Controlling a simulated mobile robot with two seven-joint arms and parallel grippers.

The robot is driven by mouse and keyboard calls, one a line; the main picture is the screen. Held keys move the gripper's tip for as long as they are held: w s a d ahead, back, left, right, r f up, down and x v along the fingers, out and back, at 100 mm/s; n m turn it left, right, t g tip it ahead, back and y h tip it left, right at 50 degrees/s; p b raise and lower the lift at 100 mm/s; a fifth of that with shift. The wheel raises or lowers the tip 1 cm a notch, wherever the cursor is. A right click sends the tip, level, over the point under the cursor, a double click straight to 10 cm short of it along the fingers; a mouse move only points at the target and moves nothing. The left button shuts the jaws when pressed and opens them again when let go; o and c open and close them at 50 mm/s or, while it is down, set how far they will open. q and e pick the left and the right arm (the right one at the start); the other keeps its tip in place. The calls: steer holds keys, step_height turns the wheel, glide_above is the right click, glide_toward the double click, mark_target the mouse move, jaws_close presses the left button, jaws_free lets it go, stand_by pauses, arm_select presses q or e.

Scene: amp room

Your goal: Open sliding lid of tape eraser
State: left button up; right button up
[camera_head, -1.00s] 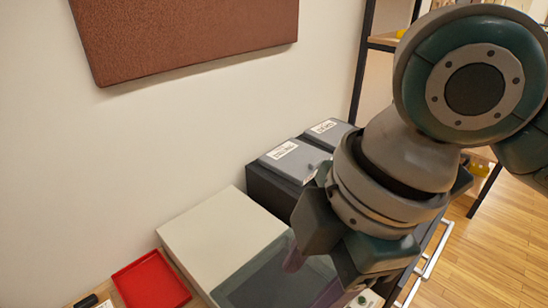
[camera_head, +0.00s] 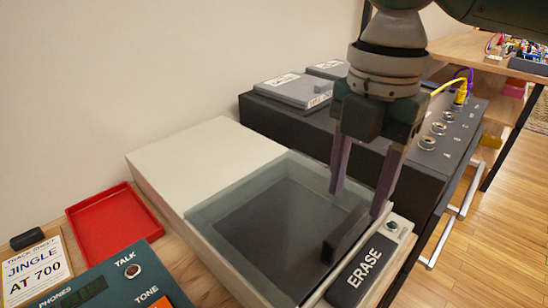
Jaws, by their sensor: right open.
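The tape eraser (camera_head: 190,160) is a cream box on the wooden surface, with a label reading ERASE on its right front edge. Its clear sliding lid (camera_head: 235,205) lies over a dark recess. A dark upright handle bar (camera_head: 345,236) stands at the lid's right end. My right gripper (camera_head: 357,203) points down above that end, open, with purple fingers spread. Its fingertips are near the handle; whether they touch it I cannot tell. My left gripper is not in view.
A red tray (camera_head: 120,222), a track sheet card (camera_head: 35,270) and a teal talk panel (camera_head: 110,285) are at the left. A dark unit (camera_head: 420,165) with grey lidded boxes and yellow and purple cables stands behind the eraser. A wall bounds the back left.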

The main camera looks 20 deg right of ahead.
mark_target(349, 223)
step_height(349, 223, down, 7)
steer(key=shift+r+b, duration=0.2)
steer(key=shift+b, duration=0.4)
steer(key=shift+c, duration=0.4)
jaws_close()
stand_by(0.6)
